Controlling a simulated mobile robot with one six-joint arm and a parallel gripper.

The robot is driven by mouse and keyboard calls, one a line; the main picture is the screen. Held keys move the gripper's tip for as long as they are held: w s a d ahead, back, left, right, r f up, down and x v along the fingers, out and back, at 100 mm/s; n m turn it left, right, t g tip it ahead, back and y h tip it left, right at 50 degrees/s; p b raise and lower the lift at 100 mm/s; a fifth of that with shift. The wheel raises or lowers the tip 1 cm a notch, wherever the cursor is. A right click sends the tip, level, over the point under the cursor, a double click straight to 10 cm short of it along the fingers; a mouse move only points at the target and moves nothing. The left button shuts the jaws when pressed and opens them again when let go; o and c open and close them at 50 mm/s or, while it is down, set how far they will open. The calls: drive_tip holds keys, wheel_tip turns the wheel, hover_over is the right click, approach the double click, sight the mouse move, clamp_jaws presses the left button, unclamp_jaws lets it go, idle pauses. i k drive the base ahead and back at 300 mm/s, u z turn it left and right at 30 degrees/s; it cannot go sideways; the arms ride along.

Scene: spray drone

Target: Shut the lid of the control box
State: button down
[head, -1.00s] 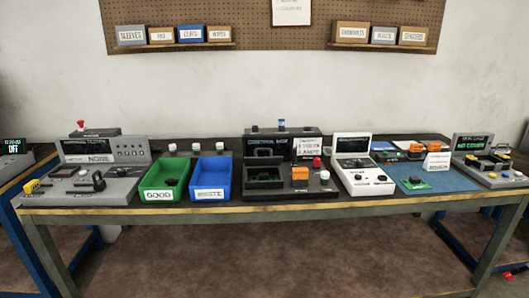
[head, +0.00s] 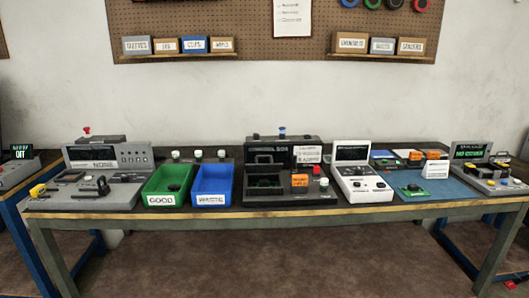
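A dark grey station (head: 283,150) stands at the middle of the bench. Its header text is too blurred to read with certainty. On its front is a small dark box (head: 263,187) that looks like the control box. Its lid (head: 268,158) appears to stand up at the back, so the box looks open, with a dark interior. An orange block (head: 299,181) and a red button (head: 317,169) are to its right. My gripper is not in view.
A green bin (head: 162,200) and a blue bin (head: 212,199) stand left of the station. A white device (head: 360,184) stands close on its right. A grey tester (head: 100,175) is further left, a blue mat (head: 440,190) further right. The floor before the bench (head: 270,250) is clear.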

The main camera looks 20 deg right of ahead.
sight(270, 168)
drive_tip(key=k, duration=1.25)
drive_tip(key=u, duration=0.65)
drive_tip(key=i, duration=2.1)
drive_tip(key=z, duration=0.5)
